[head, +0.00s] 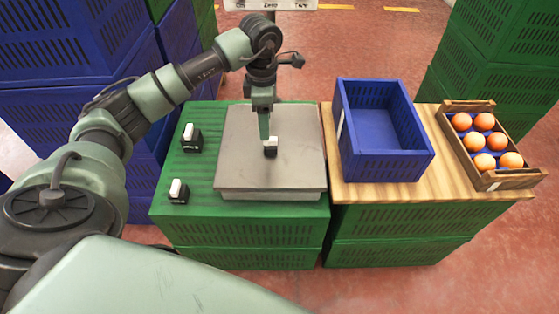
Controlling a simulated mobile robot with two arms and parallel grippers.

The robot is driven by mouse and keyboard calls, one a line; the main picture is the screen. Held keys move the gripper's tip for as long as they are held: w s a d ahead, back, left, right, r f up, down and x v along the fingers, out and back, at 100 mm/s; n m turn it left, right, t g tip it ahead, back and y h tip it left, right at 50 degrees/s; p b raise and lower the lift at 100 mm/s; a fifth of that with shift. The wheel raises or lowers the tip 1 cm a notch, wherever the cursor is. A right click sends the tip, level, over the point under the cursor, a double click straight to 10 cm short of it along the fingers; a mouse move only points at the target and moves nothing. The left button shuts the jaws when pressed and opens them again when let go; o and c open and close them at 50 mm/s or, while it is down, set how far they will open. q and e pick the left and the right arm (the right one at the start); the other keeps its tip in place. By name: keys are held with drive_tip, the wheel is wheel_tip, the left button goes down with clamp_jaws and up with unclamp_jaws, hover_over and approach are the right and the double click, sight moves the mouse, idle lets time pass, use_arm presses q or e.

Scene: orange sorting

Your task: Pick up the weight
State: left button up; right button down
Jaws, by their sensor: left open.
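A small weight (270,150) with a white top and a black base stands on the grey scale plate (298,165). My left gripper (267,138) points straight down over this weight with its jaws open. Its fingertips are at the weight's top, and I cannot tell whether they touch it. Two similar black and white weights stand on the green crate to the left of the scale, a rear one (191,138) and a front one (178,191). My right gripper is out of view.
An empty blue crate (390,165) stands on a wooden board (337,190) right of the scale. A wooden box (497,180) with several oranges is farther right. Tall stacks of blue crates (80,45) and green crates (500,45) rise behind.

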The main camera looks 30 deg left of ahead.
sight(271, 144)
use_arm(q)
wheel_tip(271, 144, down, 2)
drive_tip(key=shift+a+f, duration=0.1)
drive_tip(key=shift+f, duration=0.05)
drive_tip(key=f, duration=0.1)
drive_tip(key=d+f, duration=0.1)
drive_tip(key=f, duration=0.3)
drive_tip(key=shift+w+d+b, duration=0.1)
drive_tip(key=shift+d+b, duration=0.2)
drive_tip(key=shift+b, duration=0.05)
drive_tip(key=shift+f, duration=0.15)
clamp_jaws()
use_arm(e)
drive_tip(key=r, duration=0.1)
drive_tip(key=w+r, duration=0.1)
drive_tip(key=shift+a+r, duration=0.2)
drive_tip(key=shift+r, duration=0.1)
